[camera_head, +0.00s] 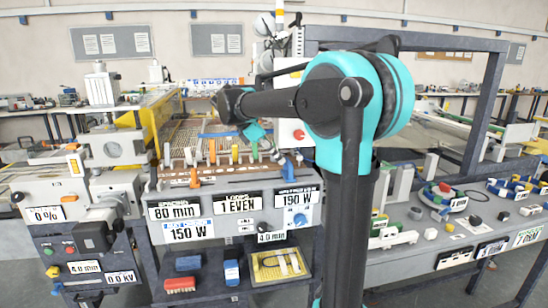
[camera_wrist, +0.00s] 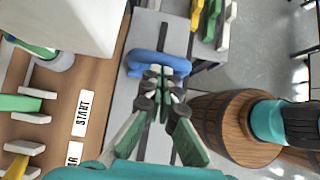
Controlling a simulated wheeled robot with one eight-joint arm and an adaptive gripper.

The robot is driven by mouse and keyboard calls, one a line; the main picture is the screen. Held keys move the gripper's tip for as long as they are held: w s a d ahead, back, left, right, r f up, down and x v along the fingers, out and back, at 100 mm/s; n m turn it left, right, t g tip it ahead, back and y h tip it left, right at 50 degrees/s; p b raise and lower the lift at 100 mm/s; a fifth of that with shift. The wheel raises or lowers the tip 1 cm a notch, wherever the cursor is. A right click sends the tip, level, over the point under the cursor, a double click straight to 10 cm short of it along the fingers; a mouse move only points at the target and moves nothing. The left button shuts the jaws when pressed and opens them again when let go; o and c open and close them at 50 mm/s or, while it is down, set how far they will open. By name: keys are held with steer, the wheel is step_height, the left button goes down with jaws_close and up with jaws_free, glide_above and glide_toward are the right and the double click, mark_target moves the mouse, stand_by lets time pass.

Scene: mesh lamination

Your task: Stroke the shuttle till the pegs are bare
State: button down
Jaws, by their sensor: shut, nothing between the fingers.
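A blue arched piece (camera_wrist: 176,63), which may be the shuttle, lies on a grey strip beside the brown board in the wrist view. A blue piece (camera_head: 289,168) at the bench's right end in the head view may be the same one. My gripper (camera_wrist: 157,73) is shut with nothing in it. Its fingertips overlap the blue piece in the picture; I cannot tell whether they touch it.
The brown board (camera_wrist: 62,88) carries a START label (camera_wrist: 82,113). A pale block (camera_wrist: 75,22) stands at its upper left in the wrist view. A grey press (camera_head: 113,150) is left of the bench, and a cluttered side table (camera_head: 420,250) is at the right.

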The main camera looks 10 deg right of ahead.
steer(key=d, duration=0.7)
steer(key=shift+d, duration=0.1)
stand_by(0.4)
